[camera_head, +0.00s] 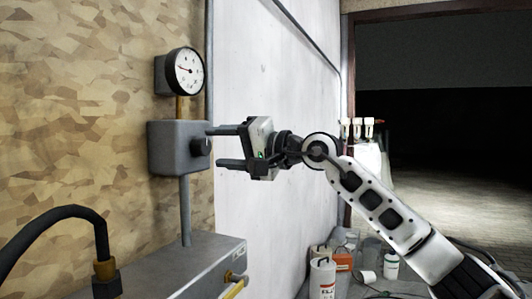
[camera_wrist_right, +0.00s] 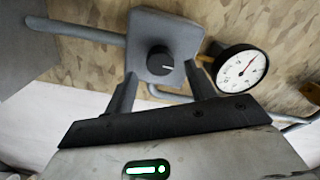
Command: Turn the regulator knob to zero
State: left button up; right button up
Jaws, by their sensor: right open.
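The regulator is a grey box (camera_head: 176,147) on a vertical pipe against the wall, with a round dark knob (camera_head: 201,146) on its right face. In the right wrist view the black knob (camera_wrist_right: 160,61) carries a pale pointer line directed to the right. A round white gauge with a black rim (camera_head: 185,71) sits above the box; its needle shows, but its numbers are too small to read. My right gripper (camera_head: 213,146) is open and empty, its fingertips close to the knob, one above and one below it. Contact cannot be told. My left gripper is out of view.
A grey metal cabinet (camera_head: 190,268) stands below the regulator, with a black hose (camera_head: 60,215) curving at the left. Several bottles and cans, including a white bottle (camera_head: 322,279), stand at the lower right. A pale wall panel (camera_head: 262,65) lies behind my gripper.

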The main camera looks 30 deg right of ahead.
pick_arm(q)
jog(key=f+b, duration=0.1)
jog(key=b, duration=0.1)
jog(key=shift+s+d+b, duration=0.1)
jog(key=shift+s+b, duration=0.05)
jog(key=shift+b, duration=0.15)
pick_arm(e)
jog(key=v, duration=1.3)
jog(key=shift+a, duration=0.15)
